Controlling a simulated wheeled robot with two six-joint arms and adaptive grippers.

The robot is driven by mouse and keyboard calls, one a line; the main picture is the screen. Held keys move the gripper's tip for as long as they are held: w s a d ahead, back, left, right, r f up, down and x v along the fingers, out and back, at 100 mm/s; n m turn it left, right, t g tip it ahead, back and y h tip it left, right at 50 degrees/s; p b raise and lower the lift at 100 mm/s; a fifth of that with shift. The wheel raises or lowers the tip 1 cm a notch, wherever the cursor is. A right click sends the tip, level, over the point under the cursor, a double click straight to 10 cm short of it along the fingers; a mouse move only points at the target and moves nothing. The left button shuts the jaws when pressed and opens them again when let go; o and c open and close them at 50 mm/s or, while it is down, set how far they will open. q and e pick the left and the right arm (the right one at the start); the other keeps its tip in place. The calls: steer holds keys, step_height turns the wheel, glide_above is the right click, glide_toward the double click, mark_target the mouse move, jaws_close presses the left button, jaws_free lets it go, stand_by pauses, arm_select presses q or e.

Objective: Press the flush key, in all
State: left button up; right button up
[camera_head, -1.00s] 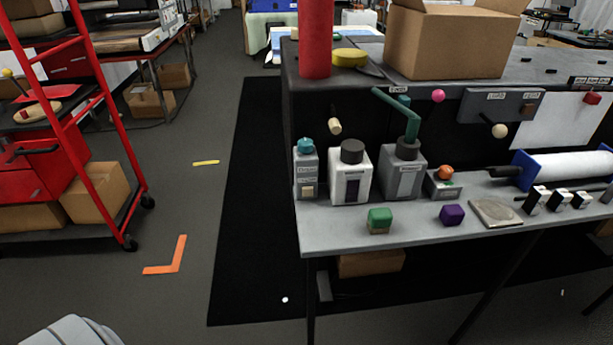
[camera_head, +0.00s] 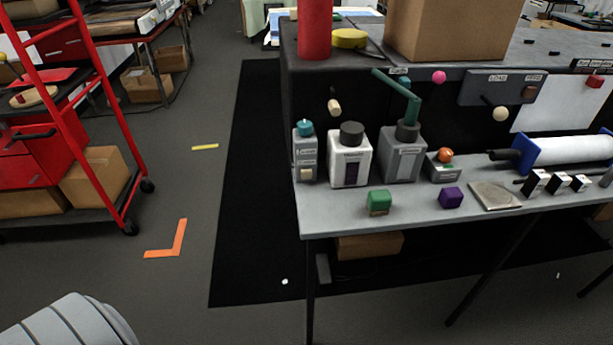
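No key can be read as the flush key; the labels are too small. A grey unit with a teal cap (camera_head: 306,160) stands at the bench's left end, with a pale square key (camera_head: 306,175) low on its front. Beside it are a white unit with a black cap (camera_head: 349,158) and a grey unit with a teal pipe (camera_head: 402,158). A small box with an orange knob (camera_head: 445,155) follows. A green cube (camera_head: 379,202) and a purple cube (camera_head: 451,197) sit near the front edge. Several black-and-white keys (camera_head: 558,184) lie further right. Neither gripper is in view.
The grey bench (camera_head: 335,219) has a raised back shelf with a red cylinder (camera_head: 315,30) and a cardboard box (camera_head: 452,30). A blue-ended white roller (camera_head: 570,150) lies at the right. A red cart (camera_head: 118,165) stands left; the floor between is open.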

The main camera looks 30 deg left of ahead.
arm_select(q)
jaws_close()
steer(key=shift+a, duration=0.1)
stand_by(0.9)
